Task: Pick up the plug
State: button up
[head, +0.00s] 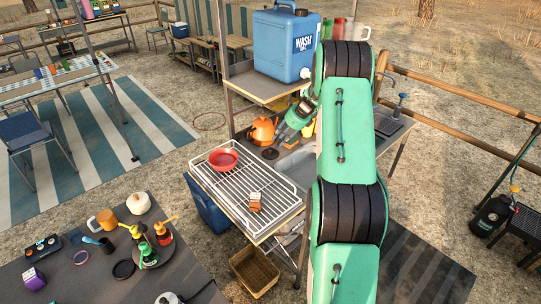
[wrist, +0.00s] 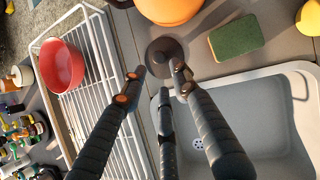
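The plug, a dark round disc with a raised knob (wrist: 165,54), lies flat on the grey counter beside the sink. In the head view it is a small dark disc (head: 270,153) below the orange kettle. My gripper (wrist: 160,76) is open and empty, its dark fingers spread just short of the plug, with the tips over its near edge. Whether they touch it I cannot tell. In the head view my gripper (head: 281,139) points down at the counter, close to the plug.
The grey sink basin (wrist: 250,128) is at right, with a green-yellow sponge (wrist: 236,38) behind it. The orange kettle (wrist: 168,8) stands just beyond the plug. A white dish rack (wrist: 93,78) with a red bowl (wrist: 62,66) is at left. A blue water container (head: 287,42) stands above.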

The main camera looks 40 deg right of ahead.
aim_at(272, 149)
jog(key=shift+x, duration=1.75)
jog(key=shift+w+f+b, duration=0.1)
jog(key=shift+f+b, duration=0.05)
jog(key=shift+b, duration=0.15)
jog(key=shift+b+x, duration=0.8)
jog(key=shift+x, duration=1.65)
jog(key=shift+a, duration=0.15)
grip_shut()
jog(key=shift+r, duration=0.2)
jog(key=shift+r+p, duration=0.3)
jog(key=shift+r, duration=0.25)
notch_tip(272, 149, up, 2)
jog(key=shift+r+p, duration=0.1)
jog(key=shift+p, duration=0.3)
jog(key=s+d+p, duration=0.1)
jog(key=s+d, duration=0.2)
jog(key=s, duration=0.5)
jog(key=s+d+p, duration=0.1)
jog(key=s+d, duration=0.3)
jog(key=s, duration=0.4)
jog(key=shift+s+p, duration=0.3)
jog(key=shift+p, duration=0.05)
